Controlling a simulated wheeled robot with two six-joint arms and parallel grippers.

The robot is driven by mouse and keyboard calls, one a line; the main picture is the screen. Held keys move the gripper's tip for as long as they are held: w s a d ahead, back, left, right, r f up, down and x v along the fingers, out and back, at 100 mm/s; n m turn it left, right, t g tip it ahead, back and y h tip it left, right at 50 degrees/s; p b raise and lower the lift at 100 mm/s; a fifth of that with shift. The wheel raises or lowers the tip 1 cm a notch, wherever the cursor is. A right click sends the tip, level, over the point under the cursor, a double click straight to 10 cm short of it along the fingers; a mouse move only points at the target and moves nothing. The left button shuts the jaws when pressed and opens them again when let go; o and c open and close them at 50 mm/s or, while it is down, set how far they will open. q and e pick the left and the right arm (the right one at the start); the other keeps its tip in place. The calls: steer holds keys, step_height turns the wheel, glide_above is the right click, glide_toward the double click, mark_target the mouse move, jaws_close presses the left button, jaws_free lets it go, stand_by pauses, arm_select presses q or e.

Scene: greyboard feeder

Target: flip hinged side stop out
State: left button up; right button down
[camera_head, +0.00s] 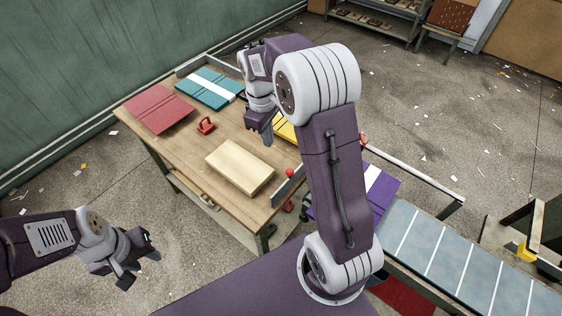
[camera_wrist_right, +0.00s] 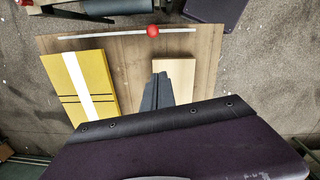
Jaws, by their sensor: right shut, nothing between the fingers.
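The side stop (camera_head: 288,187), a thin grey plate with a red knob (camera_head: 290,172), stands along the near right edge of the wooden table (camera_head: 165,142). In the right wrist view the stop (camera_wrist_right: 105,36) shows edge-on as a thin pale strip near the far table edge, with its red knob (camera_wrist_right: 152,30) on it. My right gripper (camera_head: 268,138) is shut and empty above the table, apart from the stop. Its closed fingers (camera_wrist_right: 160,78) partly cover a pale board block in the wrist view. My left gripper (camera_head: 138,266) is open and empty, off the table at lower left.
The pale block (camera_head: 240,166) lies mid-table. Red (camera_head: 158,109), teal (camera_head: 209,88) and yellow (camera_wrist_right: 85,85) covers lie around it, with a red handled tool (camera_head: 206,125). A conveyor (camera_head: 450,250) runs at right, by a purple cover (camera_head: 382,192). My right arm hides part of the table.

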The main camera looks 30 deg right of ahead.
steer(key=s+d+f, duration=0.2)
steer(key=s+f, duration=0.1)
steer(key=f, duration=0.7)
steer(key=shift+s+d+f, duration=0.15)
steer(key=shift+d+f, duration=0.25)
